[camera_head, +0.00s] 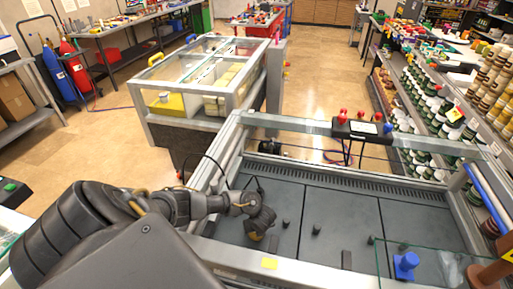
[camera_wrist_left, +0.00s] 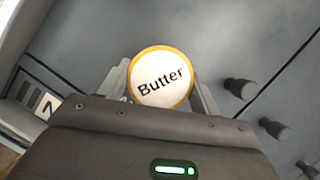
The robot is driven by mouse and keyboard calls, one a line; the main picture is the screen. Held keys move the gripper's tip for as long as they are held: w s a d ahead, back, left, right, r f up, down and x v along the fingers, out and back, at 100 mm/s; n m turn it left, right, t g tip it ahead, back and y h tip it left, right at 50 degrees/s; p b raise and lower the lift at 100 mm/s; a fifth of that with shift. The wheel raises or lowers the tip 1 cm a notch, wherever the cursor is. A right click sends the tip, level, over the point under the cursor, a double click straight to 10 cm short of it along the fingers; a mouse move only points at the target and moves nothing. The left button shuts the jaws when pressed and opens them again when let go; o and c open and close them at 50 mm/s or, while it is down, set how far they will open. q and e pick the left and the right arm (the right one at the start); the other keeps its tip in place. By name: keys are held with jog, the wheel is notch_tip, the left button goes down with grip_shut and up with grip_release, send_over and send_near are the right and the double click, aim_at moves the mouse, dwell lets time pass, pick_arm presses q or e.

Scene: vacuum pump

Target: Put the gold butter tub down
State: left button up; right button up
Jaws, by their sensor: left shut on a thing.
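The butter tub (camera_wrist_left: 162,77) shows in the left wrist view as a round white lid with a gold rim and the word "Butter". My left gripper (camera_wrist_left: 160,85) is shut on it, one finger on each side. In the head view my left arm reaches in from the left and the left gripper (camera_head: 259,225) points down over the dark grey floor (camera_head: 330,215) of the metal-framed case. The tub is largely hidden there by the gripper. I cannot tell whether its base touches the floor. My right gripper is not in view.
Several short black knobs (camera_head: 317,229) stand on the floor near the gripper, also in the wrist view (camera_wrist_left: 240,88). The case's metal rail (camera_head: 300,122) runs along the back. The floor's back middle is clear.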

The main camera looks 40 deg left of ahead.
pick_arm(q)
jog(key=shift+f, duration=0.1)
jog(key=o, duration=1.2)
jog(key=shift+c, duration=0.2)
jog(key=p+v, duration=0.5)
jog(key=v, duration=0.7)
jog(key=shift+a, duration=0.1)
